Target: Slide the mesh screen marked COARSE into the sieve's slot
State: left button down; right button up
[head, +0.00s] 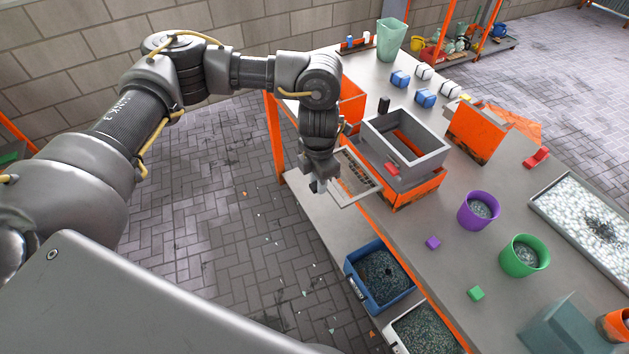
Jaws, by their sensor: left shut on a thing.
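The sieve (432,160) is a grey open-topped box standing on an orange base (412,192) near the table's left edge. A red piece sits on its near wall. My left gripper (318,186) points down just left of the sieve and is shut on a mesh screen (352,178), a light flat frame with a dark grid. The screen lies roughly level, its right side close to the sieve's left side. I cannot tell whether they touch. No marking on it is readable. The fingertips are small and partly hidden. My right gripper is not in view.
Purple (478,212) and green (524,257) buckets stand right of the sieve, with a tray of pale bits (590,215) beyond. An orange block (475,132) stands behind. Blue (382,275) and white (424,330) bins sit on the lower shelf. Table front holds small cubes.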

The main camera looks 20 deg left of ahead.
aim_at(362, 165)
pick_arm(q)
jog(key=w+d, duration=0.1)
jog(key=w+d+b, duration=0.1)
jog(key=shift+w+f, duration=0.15)
jog(key=shift+w, duration=0.2)
jog(key=shift+w+d+b, duration=0.35)
jog(key=shift+w+d, duration=0.15)
jog(key=shift+w, duration=0.05)
dwell(0.9)
jog(key=shift+w+d+b, duration=0.85)
jog(key=shift+w+d, duration=0.5)
jog(key=shift+w, duration=0.25)
jog(key=shift+w+d+b, duration=0.85)
jog(key=shift+w+d, duration=0.45)
jog(key=shift+w, duration=0.25)
dwell(0.3)
jog(key=shift+w+d+b, duration=0.4)
jog(key=shift+w+d, duration=0.45)
jog(key=shift+w, duration=0.2)
jog(key=shift+w+d, duration=0.5)
dwell(0.4)
